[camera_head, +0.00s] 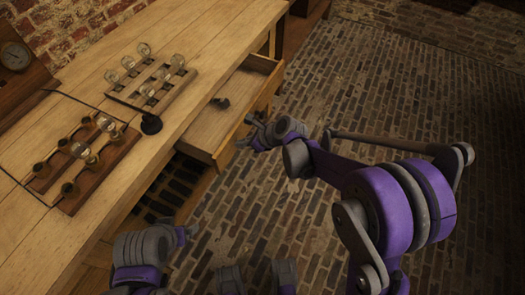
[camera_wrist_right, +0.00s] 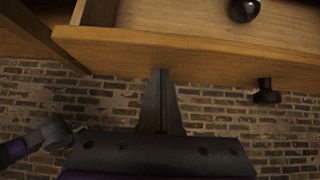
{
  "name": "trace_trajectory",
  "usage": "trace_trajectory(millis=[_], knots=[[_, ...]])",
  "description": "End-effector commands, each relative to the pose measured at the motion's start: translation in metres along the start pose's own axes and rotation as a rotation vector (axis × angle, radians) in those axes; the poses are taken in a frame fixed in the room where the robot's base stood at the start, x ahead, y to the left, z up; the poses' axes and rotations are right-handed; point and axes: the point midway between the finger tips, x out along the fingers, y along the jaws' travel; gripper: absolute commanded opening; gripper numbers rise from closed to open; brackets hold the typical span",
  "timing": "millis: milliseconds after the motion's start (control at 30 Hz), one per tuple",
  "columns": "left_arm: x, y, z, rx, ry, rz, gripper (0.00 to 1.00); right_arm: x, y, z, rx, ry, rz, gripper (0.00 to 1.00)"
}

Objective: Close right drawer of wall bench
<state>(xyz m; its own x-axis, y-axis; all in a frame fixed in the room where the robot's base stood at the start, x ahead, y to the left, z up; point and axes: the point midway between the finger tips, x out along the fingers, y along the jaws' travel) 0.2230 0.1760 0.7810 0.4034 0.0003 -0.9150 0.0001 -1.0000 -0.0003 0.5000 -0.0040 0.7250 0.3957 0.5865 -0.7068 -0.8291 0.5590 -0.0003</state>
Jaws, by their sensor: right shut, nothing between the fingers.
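The right drawer (camera_head: 207,132) of the wooden wall bench (camera_head: 196,50) is pulled out, its inside showing. A small dark object (camera_head: 220,102) lies in it; the wrist view shows a rounded dark object (camera_wrist_right: 243,10) there. My right gripper (camera_head: 248,130) is at the outer side of the drawer front. In the right wrist view its shut, empty fingers (camera_wrist_right: 161,72) point at the drawer front (camera_wrist_right: 200,52), close to its lower edge; contact is unclear. A dark knob (camera_wrist_right: 266,92) sticks out to their right. My left gripper (camera_head: 184,236) is low at the left, its jaws unclear.
On the bench top stand a rack of glass jars (camera_head: 152,90), a second wooden rack (camera_head: 83,163) and a small black round object (camera_head: 151,124). A wooden box with a dial (camera_head: 15,56) is at the far left. The brick floor (camera_head: 400,100) is open right of the bench.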

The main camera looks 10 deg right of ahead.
Motion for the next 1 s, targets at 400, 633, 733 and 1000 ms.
trace_trajectory(millis=[400,633,733,1000], knots=[[0.01,0.0,0.004,0.0,-0.004,0.0,0.86,0.081,0.001,0.08,-0.002,-0.001,0.002,0.0],[0.012,0.0,0.005,0.0,-0.004,0.0,0.86,0.11,0.0,0.109,-0.001,-0.001,0.001,0.0],[0.012,0.0,0.005,0.0,-0.005,0.0,0.86,0.118,0.0,0.117,0.0,-0.001,0.0,0.0],[0.013,0.0,0.005,0.0,-0.005,0.0,0.86,0.128,0.0,0.128,0.0,-0.002,-0.001,0.0]])
